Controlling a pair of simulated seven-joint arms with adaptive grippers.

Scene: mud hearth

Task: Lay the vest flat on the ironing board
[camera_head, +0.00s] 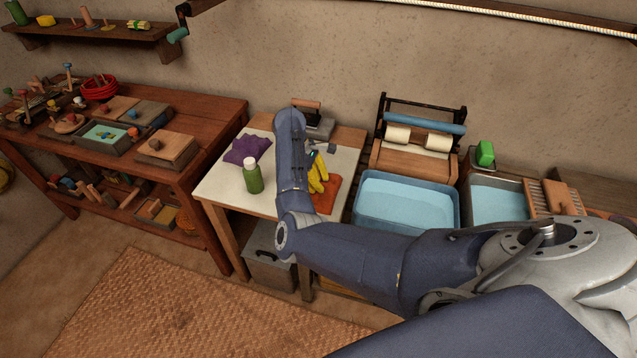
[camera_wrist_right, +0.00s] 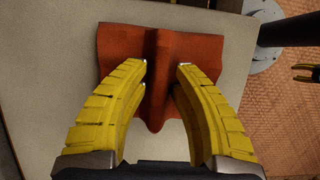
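An orange-red cloth (camera_head: 327,197), which I take to be the vest, lies on the pale top of the table or board (camera_head: 222,188). In the right wrist view the cloth (camera_wrist_right: 120,45) has a raised fold down its middle and a drooping near edge. My right gripper (camera_head: 318,174) has yellow fingers and points down over the cloth. In the right wrist view its fingertips (camera_wrist_right: 163,68) stand apart on either side of the fold; I cannot tell whether they touch it. A small yellow tip at the right edge of that view may be my left gripper (camera_wrist_right: 306,73).
A purple crumpled cloth (camera_head: 248,149) and a green bottle (camera_head: 252,177) stand left on the same top. An iron-like object (camera_head: 318,124) is behind. A blue water basin (camera_head: 405,203) and a roller wringer (camera_head: 418,138) are to the right. A cluttered wooden bench (camera_head: 222,108) is left.

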